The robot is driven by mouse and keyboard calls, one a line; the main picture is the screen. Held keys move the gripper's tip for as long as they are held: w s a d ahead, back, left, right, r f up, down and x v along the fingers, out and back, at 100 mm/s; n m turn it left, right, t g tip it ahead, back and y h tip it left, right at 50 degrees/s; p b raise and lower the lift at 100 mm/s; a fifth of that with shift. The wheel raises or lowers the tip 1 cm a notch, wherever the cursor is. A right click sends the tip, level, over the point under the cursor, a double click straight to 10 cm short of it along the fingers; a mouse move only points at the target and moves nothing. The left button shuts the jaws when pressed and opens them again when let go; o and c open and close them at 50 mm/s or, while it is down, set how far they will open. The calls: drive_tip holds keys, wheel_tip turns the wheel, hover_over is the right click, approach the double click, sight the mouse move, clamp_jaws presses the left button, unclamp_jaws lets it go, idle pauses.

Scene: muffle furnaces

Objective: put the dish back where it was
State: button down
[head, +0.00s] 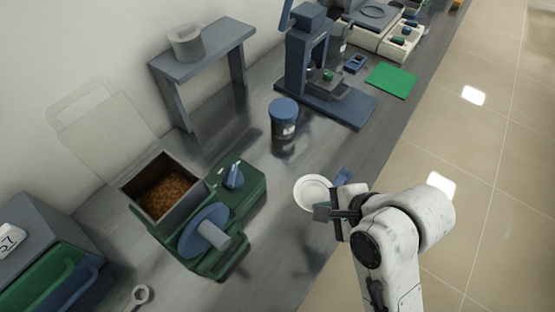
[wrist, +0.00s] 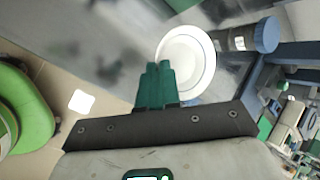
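The dish (head: 312,191) is white, round and shallow, in front of my gripper (head: 323,212) in the head view. In the wrist view the dish (wrist: 195,55) shows almost face-on. The two teal fingers of my gripper (wrist: 157,85) are close together at its near left rim, with the rim appearing to run between them. The gripper looks shut on the rim. The dish seems to be held above the grey bench (head: 262,285); its exact height is hard to judge. The fingers cover part of the rim.
A blue-lidded jar (head: 284,122) stands beyond the dish. A green machine with a blue wheel (head: 203,231) and an open bin (head: 160,190) stand left. A blue press (head: 305,55), a green mat (head: 391,80) and a small grey stand (head: 205,50) are farther back.

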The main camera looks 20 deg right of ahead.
sight(313, 177)
drive_tip(key=w+f, duration=0.1)
drive_tip(key=w, duration=0.2)
drive_tip(key=w+f, duration=0.1)
drive_tip(key=w, duration=0.2)
drive_tip(key=w+f, duration=0.2)
drive_tip(key=w, duration=0.1)
drive_tip(key=shift+w+d+p, duration=0.2)
drive_tip(key=shift+w+p, duration=0.1)
drive_tip(key=shift+w, duration=0.1)
drive_tip(key=w+f, duration=0.2)
drive_tip(key=f, duration=0.1)
drive_tip(key=w+f, duration=0.1)
drive_tip(key=f, duration=0.1)
drive_tip(key=shift+w+d, duration=0.1)
drive_tip(key=shift+w, duration=0.25)
drive_tip(key=shift+w+f, duration=0.4)
drive_tip(key=shift+f, duration=1.6)
drive_tip(key=c, duration=1.4)
unclamp_jaws()
drive_tip(key=shift+f, duration=0.1)
drive_tip(key=shift+o, duration=0.2)
drive_tip(key=v, duration=1.2)
drive_tip(key=shift+p, duration=0.3)
